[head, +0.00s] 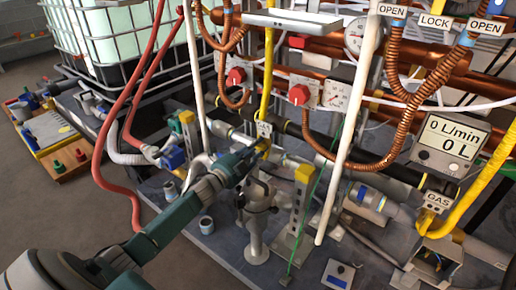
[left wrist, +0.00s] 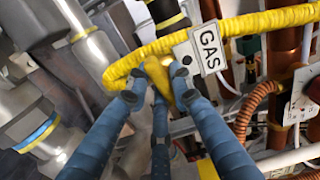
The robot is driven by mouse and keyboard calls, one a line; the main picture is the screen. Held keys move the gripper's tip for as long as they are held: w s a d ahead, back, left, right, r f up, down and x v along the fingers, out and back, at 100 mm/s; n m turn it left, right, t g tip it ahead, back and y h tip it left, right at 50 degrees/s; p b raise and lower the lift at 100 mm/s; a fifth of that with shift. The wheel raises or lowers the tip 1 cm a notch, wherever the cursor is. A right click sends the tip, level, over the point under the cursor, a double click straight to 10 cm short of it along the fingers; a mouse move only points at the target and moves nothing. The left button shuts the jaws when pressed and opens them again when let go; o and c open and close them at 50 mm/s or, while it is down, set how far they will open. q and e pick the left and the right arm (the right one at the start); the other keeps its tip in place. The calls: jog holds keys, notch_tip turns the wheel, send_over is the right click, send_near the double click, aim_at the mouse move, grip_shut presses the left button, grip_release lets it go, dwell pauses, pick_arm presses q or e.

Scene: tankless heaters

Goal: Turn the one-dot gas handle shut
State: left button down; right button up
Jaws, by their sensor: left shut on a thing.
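My left gripper (head: 259,152) reaches in from the left to a yellow gas handle (head: 264,145) below a small tag (head: 264,130) on the yellow hose. In the left wrist view, the blue fingers of the gripper (left wrist: 160,82) are closed around the yellow handle (left wrist: 158,72), just below the yellow hose (left wrist: 270,20). A white GAS tag (left wrist: 208,47) is beside it, and a dark dot shows on the white plate (left wrist: 186,58) by the fingers. The fingers hide part of the handle. My right gripper is not in view.
A second GAS tag (head: 437,199) hangs on another yellow hose (head: 490,172) at the right, near a flow display (head: 449,137). Red knobs (head: 299,94), copper coils (head: 394,60) and a white vertical pipe (head: 352,115) crowd the space. A grey pump-like fitting (head: 256,215) stands close below my left gripper.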

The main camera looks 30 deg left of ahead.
pick_arm(q)
jog(key=shift+d+f+m, duration=0.15)
jog(key=shift+f+m, duration=0.1)
jog(key=shift+m, duration=0.25)
jog(key=c, duration=1.6)
grip_release()
jog(key=shift+o, duration=0.2)
jog(key=shift+r, duration=0.1)
jog(key=s+a, duration=0.1)
jog(key=s, duration=1.1)
